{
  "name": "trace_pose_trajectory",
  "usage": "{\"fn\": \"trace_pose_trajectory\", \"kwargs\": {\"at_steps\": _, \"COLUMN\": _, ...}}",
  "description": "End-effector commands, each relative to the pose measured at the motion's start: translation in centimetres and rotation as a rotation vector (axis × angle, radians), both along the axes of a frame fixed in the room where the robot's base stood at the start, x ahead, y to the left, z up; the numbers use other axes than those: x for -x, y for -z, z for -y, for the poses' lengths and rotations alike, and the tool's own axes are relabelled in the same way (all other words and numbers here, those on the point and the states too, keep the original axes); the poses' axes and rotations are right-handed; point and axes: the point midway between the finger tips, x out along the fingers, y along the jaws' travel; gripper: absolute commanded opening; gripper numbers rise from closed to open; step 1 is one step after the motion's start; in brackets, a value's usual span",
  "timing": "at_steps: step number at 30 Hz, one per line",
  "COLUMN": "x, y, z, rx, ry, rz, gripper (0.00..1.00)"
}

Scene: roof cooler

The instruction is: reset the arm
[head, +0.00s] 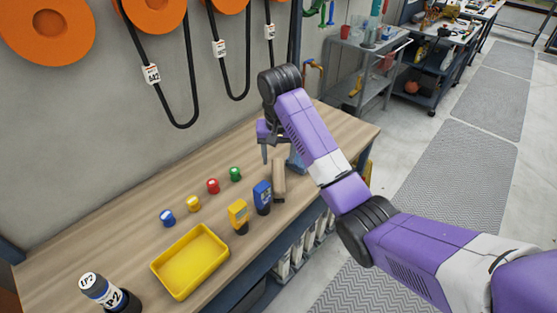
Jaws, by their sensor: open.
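My arm is purple, white and black, and reaches from the lower right over the wooden workbench (130,210). My gripper (266,152) hangs above the bench's far part, pointing down. One finger shows clearly; the rest is partly hidden by my own arm. It is open, and I see nothing held in it. A tan upright object (279,182) stands just below and right of it. A blue thing (296,160) behind the arm is partly hidden.
Blue (262,196) and yellow (238,215) devices stand near the bench's front edge. Several coloured caps, such as a red one (213,186), lie in a row. A yellow tray (192,261) and a dark bottle (108,291) are nearer. Cables hang on the wall. A grey cart (372,50) stands beyond.

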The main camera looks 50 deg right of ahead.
Motion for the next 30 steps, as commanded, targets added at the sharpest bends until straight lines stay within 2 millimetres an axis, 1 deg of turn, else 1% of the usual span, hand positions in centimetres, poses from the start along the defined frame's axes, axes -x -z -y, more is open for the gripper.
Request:
{"fn": "trace_pose_trajectory", "kwargs": {"at_steps": 17, "x": 0.0, "y": 0.0, "z": 0.0, "rx": 0.001, "ry": -0.006, "rz": 0.001, "gripper": 0.58}}
{"fn": "trace_pose_trajectory", "kwargs": {"at_steps": 20, "x": -1.2, "y": -0.2, "z": 0.3, "rx": 0.016, "ry": -0.031, "rz": 0.048, "gripper": 0.58}}
{"fn": "trace_pose_trajectory", "kwargs": {"at_steps": 22, "x": -2.9, "y": -0.8, "z": 0.7, "rx": 0.042, "ry": -0.058, "rz": 0.118, "gripper": 0.58}}
{"fn": "trace_pose_trajectory", "kwargs": {"at_steps": 23, "x": -3.8, "y": -1.3, "z": 0.9, "rx": 0.059, "ry": -0.073, "rz": 0.16, "gripper": 0.58}}
{"fn": "trace_pose_trajectory", "kwargs": {"at_steps": 24, "x": -5.2, "y": -2.3, "z": 1.2, "rx": 0.084, "ry": -0.091, "rz": 0.224, "gripper": 0.58}}
{"fn": "trace_pose_trajectory", "kwargs": {"at_steps": 26, "x": -7.0, "y": -3.7, "z": 1.6, "rx": 0.123, "ry": -0.119, "rz": 0.325, "gripper": 0.58}}
{"fn": "trace_pose_trajectory", "kwargs": {"at_steps": 28, "x": -8.5, "y": -4.5, "z": 1.6, "rx": 0.158, "ry": -0.149, "rz": 0.435, "gripper": 0.58}}
{"fn": "trace_pose_trajectory", "kwargs": {"at_steps": 30, "x": -9.5, "y": -4.7, "z": 0.8, "rx": 0.188, "ry": -0.181, "rz": 0.537, "gripper": 0.58}}
